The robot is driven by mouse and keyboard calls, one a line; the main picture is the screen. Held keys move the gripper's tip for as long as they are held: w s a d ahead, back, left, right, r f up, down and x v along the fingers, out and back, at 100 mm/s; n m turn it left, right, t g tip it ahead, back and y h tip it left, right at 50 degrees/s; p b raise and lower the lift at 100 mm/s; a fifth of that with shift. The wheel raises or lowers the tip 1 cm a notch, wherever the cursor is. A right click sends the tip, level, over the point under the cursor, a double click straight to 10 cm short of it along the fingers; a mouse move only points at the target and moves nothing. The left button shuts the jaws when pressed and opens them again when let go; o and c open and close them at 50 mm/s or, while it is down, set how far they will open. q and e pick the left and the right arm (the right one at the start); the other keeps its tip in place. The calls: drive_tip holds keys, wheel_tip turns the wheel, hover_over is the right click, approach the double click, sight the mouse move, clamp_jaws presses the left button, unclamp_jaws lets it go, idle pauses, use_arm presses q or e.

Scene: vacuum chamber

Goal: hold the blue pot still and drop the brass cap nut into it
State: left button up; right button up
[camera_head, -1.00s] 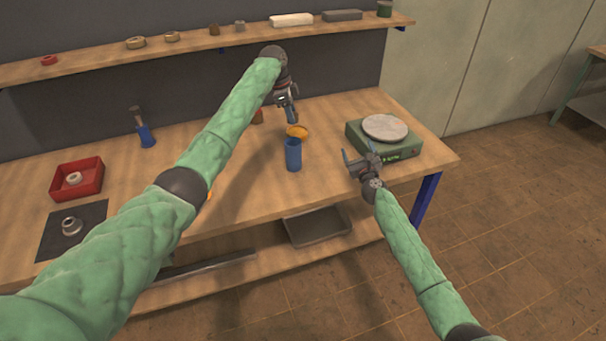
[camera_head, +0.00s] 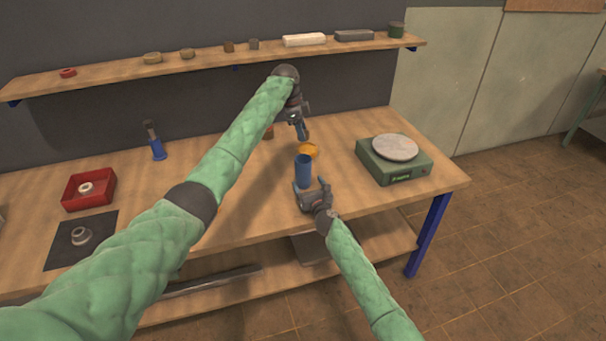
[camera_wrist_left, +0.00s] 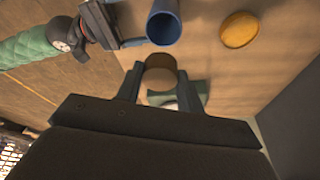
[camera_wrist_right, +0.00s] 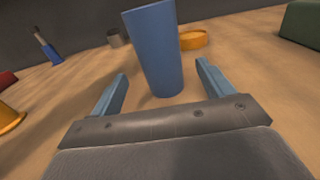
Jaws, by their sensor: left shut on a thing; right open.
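The blue pot (camera_head: 304,172) stands upright on the workbench. In the left wrist view, its open mouth (camera_wrist_left: 164,27) shows at the top. My left gripper (camera_head: 303,136) is above and behind the pot, shut on a small brownish cylinder, apparently the brass cap nut (camera_wrist_left: 160,77). The nut is to one side of the pot's mouth, not over it, in the left wrist view. My right gripper (camera_head: 311,186) is open low at the pot's near side. In the right wrist view, the pot (camera_wrist_right: 156,50) stands between its spread fingers, with gaps on both sides.
An orange-yellow round piece (camera_head: 309,150) lies just behind the pot. A green scale (camera_head: 394,163) stands to the right. A red tray (camera_head: 90,188), a dark mat (camera_head: 62,252) and a blue-handled tool (camera_head: 158,149) are at left. A shelf (camera_head: 215,60) runs along the back.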

drive_tip(key=shift+x, duration=4.25)
drive_tip(key=c, duration=1.1)
use_arm(q)
wheel_tip(320, 180, down, 4)
drive_tip(key=n, duration=0.3)
drive_tip(key=n+t, duration=0.1)
drive_tip(key=n, duration=0.2)
drive_tip(key=shift+s+f+t, duration=0.1)
drive_tip(key=shift+s+t, duration=0.05)
drive_tip(key=shift+t, duration=0.15)
